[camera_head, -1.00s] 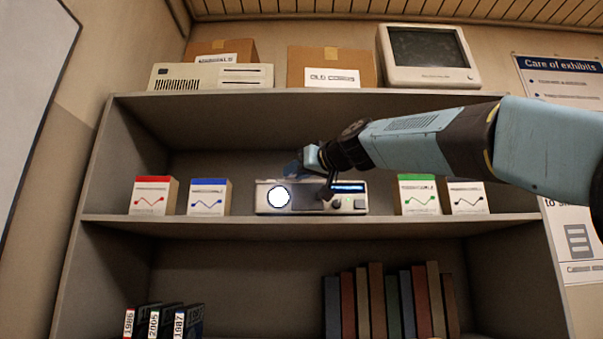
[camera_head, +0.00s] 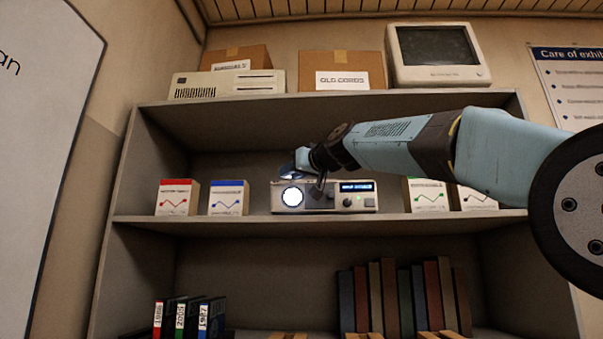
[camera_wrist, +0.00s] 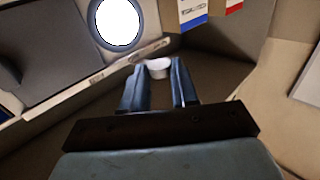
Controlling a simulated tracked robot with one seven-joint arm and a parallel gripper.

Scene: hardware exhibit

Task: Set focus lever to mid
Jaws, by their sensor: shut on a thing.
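A pale boxy device with a bright round lens (camera_head: 292,197) and a lit blue display (camera_head: 357,187) sits on the upper shelf. My gripper (camera_head: 293,168) is just above its lens end. In the wrist view the lens (camera_wrist: 117,22) is at the upper left, and my gripper (camera_wrist: 158,72) is shut on a small pale round knob (camera_wrist: 157,65) between its fingertips. This looks like the end of the focus lever. The lever's stem and any position marks cannot be made out.
A red-topped box (camera_head: 176,198) and a blue-topped box (camera_head: 228,199) stand left of the device. A green-topped box (camera_head: 427,195) and another box (camera_head: 477,198) stand right, under my arm. The shelf board (camera_head: 330,222) runs below. Books (camera_head: 388,298) fill part of the lower shelf.

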